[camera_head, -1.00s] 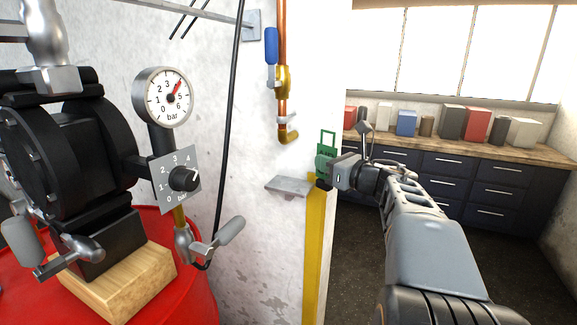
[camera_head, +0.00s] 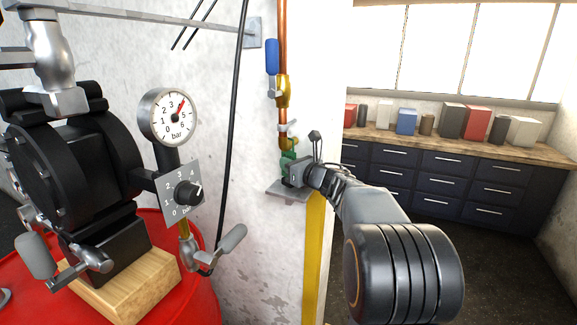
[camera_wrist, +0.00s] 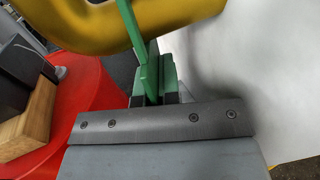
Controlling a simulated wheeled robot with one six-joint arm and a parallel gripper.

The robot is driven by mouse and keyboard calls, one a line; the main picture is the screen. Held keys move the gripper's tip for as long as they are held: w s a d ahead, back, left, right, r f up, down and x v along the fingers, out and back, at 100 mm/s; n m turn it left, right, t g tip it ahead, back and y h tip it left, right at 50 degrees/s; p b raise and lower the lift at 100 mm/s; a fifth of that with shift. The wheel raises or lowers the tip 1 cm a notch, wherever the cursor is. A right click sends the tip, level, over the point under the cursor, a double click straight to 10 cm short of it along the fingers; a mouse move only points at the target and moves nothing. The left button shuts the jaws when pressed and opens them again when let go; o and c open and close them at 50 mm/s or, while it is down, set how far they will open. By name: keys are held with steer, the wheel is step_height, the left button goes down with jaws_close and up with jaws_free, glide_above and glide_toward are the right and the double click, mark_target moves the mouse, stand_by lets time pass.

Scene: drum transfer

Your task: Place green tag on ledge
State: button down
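The green tag (camera_head: 287,158) is at my gripper (camera_head: 291,172), just above the small grey wall ledge (camera_head: 288,194) and below the copper pipe's end. In the wrist view the green tag (camera_wrist: 150,72) stands between the dark fingers of my gripper (camera_wrist: 153,98), which are shut on it. Its upper loop part reaches up past a yellow, blurred shape. Most of the tag is hidden by the gripper in the head view. I cannot tell whether the tag touches the ledge.
A copper pipe with a blue-handled brass valve (camera_head: 282,90) runs down the wall just above the gripper. A black pump (camera_head: 75,160) with a pressure gauge (camera_head: 168,117) stands on a red drum (camera_head: 180,270) at left. A workbench (camera_head: 440,143) stands behind at right.

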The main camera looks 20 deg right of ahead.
steer(key=shift+f, duration=0.45)
steer(key=shift+f+b, duration=0.2)
steer(key=shift+b, duration=0.15)
steer(key=c, duration=1.3)
jaws_free()
steer(key=shift+c, duration=0.2)
steer(key=shift+r, duration=0.15)
